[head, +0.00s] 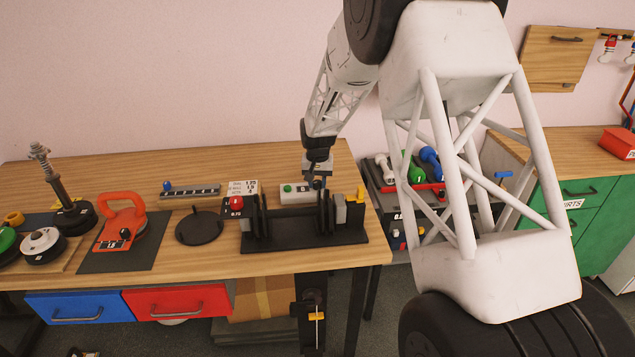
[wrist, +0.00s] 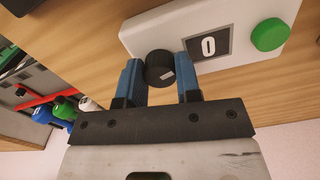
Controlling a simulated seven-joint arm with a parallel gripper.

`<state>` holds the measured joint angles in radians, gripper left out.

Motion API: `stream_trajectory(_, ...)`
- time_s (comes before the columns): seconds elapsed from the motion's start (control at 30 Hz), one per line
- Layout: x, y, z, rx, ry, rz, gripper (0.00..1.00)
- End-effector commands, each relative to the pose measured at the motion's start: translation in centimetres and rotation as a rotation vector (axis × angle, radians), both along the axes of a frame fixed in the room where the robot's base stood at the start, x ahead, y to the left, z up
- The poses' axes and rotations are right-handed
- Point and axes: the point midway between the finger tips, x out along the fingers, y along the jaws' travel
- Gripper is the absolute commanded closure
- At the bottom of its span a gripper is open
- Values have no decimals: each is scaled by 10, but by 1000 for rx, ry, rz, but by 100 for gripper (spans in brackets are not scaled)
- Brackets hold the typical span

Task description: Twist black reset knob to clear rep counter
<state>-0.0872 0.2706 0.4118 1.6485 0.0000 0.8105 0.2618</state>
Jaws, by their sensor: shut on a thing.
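The rep counter (head: 297,193) is a pale box on the wooden table, behind the black rack. In the wrist view the rep counter (wrist: 148,33) shows a display reading 0 (wrist: 208,45) and a round green button (wrist: 269,35). The black reset knob (wrist: 159,67) sits at the end of the box away from the button and has a small pale mark on it. My gripper (wrist: 160,72) has its blue fingers on both sides of the knob, shut on it. In the head view my gripper (head: 316,182) reaches down to the box, and the knob is hidden there.
A black rack (head: 300,238) with plates stands just in front of the counter. Dumbbells (head: 430,158) sit on a rack at the right.

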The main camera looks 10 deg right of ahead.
Motion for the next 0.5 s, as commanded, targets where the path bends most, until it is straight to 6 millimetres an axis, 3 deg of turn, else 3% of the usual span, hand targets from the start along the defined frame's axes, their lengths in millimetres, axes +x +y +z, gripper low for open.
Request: stream_trajectory(0.5, 0, 0, 1, 0, 0, -252, 92)
